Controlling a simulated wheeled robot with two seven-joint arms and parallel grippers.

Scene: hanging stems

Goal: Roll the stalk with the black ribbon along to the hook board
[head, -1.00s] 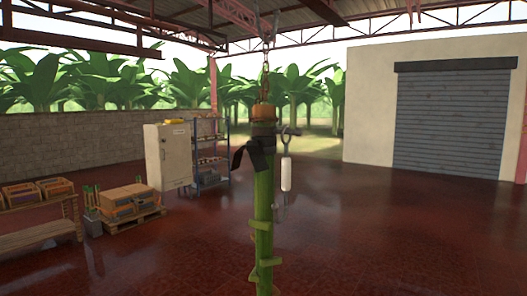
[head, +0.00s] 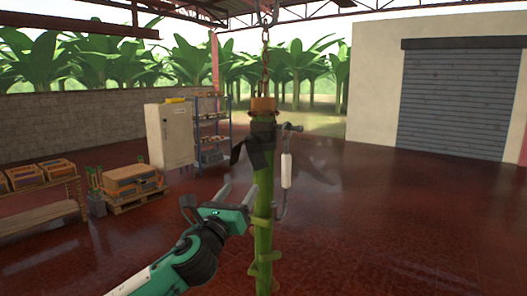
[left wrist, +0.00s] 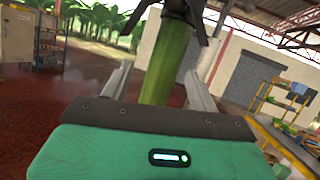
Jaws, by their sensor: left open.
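The stalk (head: 263,190) is a thick green stem hanging upright from a rusty chain (head: 265,60) by an orange-brown cap. The black ribbon (head: 249,152) is tied near its top, with loose ends to the left. My left gripper (head: 238,194) is open at the stalk's left side, below the ribbon. In the left wrist view, the stalk (left wrist: 168,65) shows between the two spread fingers, with dark ribbon ends above; I cannot tell whether they touch it. My right gripper is out of view. I cannot make out the hook board.
A metal hook bar with a white handle (head: 286,170) hangs just right of the stalk. A cabinet (head: 169,135), a blue rack (head: 211,130), a pallet with crates (head: 132,185) and a wooden bench (head: 45,200) stand left. The red floor at right is clear.

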